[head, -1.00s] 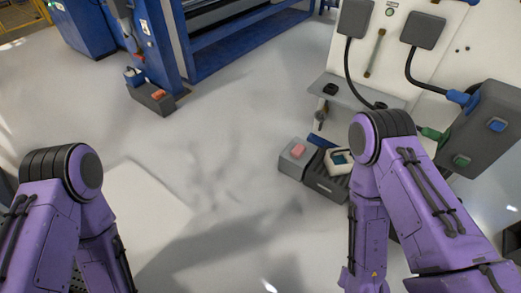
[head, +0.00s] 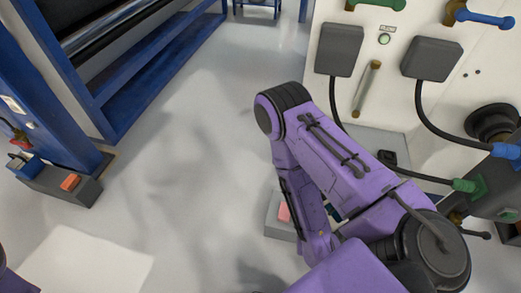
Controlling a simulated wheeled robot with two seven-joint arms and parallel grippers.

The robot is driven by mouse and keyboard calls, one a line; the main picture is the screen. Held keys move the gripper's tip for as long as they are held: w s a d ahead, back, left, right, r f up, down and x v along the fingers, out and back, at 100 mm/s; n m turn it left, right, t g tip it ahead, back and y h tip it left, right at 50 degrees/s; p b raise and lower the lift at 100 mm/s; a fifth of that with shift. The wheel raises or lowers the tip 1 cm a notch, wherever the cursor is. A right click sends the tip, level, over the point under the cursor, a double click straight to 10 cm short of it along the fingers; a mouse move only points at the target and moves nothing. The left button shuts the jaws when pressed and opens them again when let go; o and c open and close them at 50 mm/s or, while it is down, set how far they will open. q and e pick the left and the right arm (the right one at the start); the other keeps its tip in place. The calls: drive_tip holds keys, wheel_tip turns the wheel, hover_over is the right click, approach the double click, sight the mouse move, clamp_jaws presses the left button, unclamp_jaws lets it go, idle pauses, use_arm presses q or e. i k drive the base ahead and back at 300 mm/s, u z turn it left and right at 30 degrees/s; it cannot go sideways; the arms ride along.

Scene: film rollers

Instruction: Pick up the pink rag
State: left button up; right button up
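A small pink piece, seemingly the pink rag (head: 284,213), lies on a grey box (head: 275,226) below the white panel. My purple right arm crosses in front and hides much of that box and whatever lies beside the rag. My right gripper is out of sight below the arm. My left gripper is also out of view; only a sliver of the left arm shows at the lower left edge.
A white panel (head: 338,28) with grey boxes, cables and coloured valves stands at the right. A blue machine frame (head: 120,112) stands at the left. A grey box with an orange-red item (head: 70,182) sits beside it. The grey floor (head: 200,150) between is open.

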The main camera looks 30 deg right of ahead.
sight(284, 216)
drive_tip(key=i, duration=0.9)
drive_tip(key=z, duration=2.7)
